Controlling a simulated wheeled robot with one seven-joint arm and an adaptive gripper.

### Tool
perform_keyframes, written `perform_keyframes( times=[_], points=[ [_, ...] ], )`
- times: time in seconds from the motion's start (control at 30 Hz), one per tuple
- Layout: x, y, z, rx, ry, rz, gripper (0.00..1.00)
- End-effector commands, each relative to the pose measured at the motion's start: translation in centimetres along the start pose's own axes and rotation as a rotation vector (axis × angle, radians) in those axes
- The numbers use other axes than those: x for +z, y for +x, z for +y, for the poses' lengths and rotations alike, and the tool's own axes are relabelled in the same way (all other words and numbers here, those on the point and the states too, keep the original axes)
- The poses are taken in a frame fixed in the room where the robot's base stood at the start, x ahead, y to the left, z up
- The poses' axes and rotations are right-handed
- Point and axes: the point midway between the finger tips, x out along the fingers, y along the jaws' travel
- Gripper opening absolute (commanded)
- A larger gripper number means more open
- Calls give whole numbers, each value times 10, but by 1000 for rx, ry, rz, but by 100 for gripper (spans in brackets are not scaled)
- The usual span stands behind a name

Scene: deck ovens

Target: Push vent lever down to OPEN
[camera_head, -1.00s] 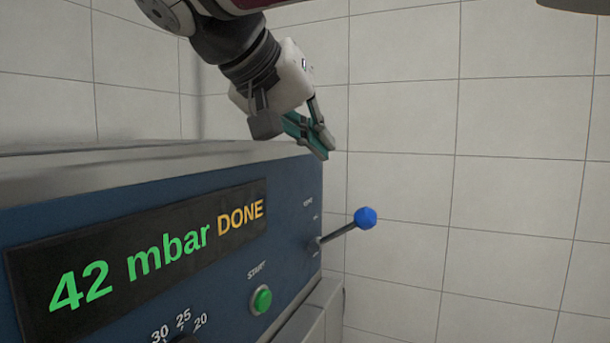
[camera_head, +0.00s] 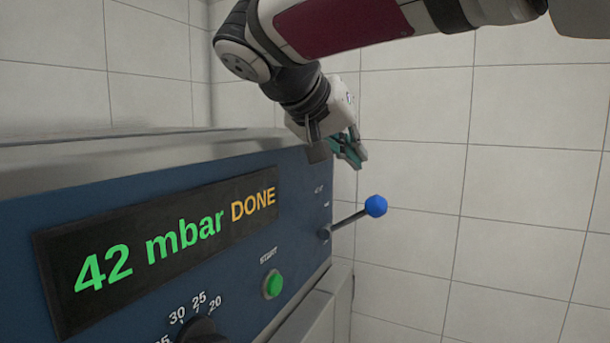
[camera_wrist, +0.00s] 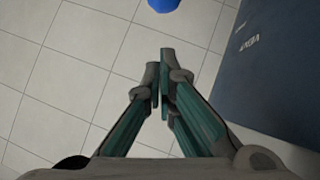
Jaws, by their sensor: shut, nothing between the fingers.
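The vent lever (camera_head: 350,220) is a dark rod with a blue ball knob (camera_head: 376,206). It sticks out to the right from the right end of the blue panel, tilted slightly upward. My gripper (camera_head: 360,163) is shut and empty, above the knob and a little to its left, apart from it. In the wrist view the closed fingertips (camera_wrist: 160,60) point toward the floor, and part of the blue knob (camera_wrist: 163,4) shows at the top edge. The panel with the vent lettering (camera_wrist: 248,47) is on the right there.
The machine's blue front panel (camera_head: 170,180) carries a display reading "42 mbar DONE" (camera_head: 180,240), a green START button (camera_head: 273,284) and a dial (camera_head: 200,330). Tiled walls stand behind. The space right of the lever looks clear.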

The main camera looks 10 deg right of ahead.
Motion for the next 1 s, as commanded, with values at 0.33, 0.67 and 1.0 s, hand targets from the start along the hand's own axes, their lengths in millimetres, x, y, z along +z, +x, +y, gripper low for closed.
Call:
perform_keyframes(
  times=[0.33, 0.67, 1.0],
  points=[
    [24, 37, 0, 0, -3, -1, 0],
    [29, 42, 0, -1, -1, 0, 0],
    [26, 48, -4, -16, 23, -1, 0]
  ],
)
